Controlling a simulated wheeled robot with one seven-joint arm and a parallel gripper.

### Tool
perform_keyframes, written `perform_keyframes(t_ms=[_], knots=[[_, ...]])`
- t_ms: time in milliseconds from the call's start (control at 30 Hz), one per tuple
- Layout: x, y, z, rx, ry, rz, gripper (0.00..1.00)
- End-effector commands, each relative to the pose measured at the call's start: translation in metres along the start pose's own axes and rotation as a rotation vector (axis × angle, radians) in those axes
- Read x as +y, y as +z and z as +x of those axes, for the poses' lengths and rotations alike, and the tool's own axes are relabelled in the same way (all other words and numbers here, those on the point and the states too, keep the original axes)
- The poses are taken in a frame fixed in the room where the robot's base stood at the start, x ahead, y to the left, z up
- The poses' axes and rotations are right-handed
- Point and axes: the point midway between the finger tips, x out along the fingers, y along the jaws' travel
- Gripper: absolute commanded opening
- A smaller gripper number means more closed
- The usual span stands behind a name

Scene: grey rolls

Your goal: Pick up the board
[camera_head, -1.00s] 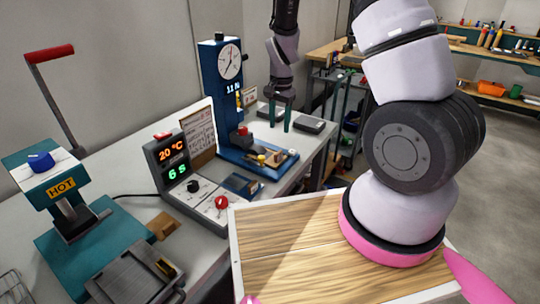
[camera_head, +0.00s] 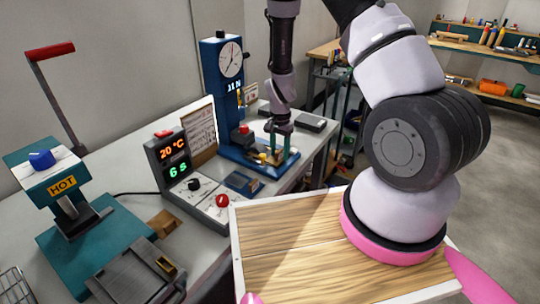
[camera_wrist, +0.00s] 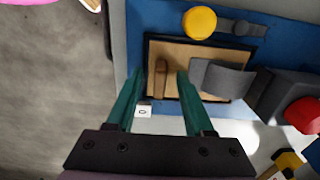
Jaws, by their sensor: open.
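A tan wooden board (camera_wrist: 178,52) in a dark frame lies on the blue base of the dial press. It bears a small brown wooden bar (camera_wrist: 161,78). I cannot tell for certain that this is the task's board. My gripper (camera_wrist: 161,76) is open and points down over the board's near part, with its teal fingers apart and nothing visibly held. In the head view, my gripper (camera_head: 281,152) is at the press base, and its fingers hide part of the board there.
The blue press column (camera_head: 222,85) stands left of my gripper. In the wrist view, a grey curved piece (camera_wrist: 222,80) and a red knob (camera_wrist: 303,115) are right of the fingers, and a yellow knob (camera_wrist: 199,22) is beyond. The control box (camera_head: 172,160) stands further left.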

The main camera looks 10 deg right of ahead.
Motion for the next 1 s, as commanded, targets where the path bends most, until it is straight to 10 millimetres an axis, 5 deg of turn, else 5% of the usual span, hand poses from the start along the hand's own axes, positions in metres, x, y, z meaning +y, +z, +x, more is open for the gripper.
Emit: perform_keyframes(t_ms=[233,367,767,1000], knots=[[0.000,0.000,0.002,0.001,-0.001,0.000,0.49],[0.000,0.000,0.001,0.001,-0.001,0.000,0.00],[-0.001,0.000,-0.004,0.001,-0.002,0.000,0.00],[-0.002,-0.001,-0.048,0.004,-0.005,-0.001,0.00]])
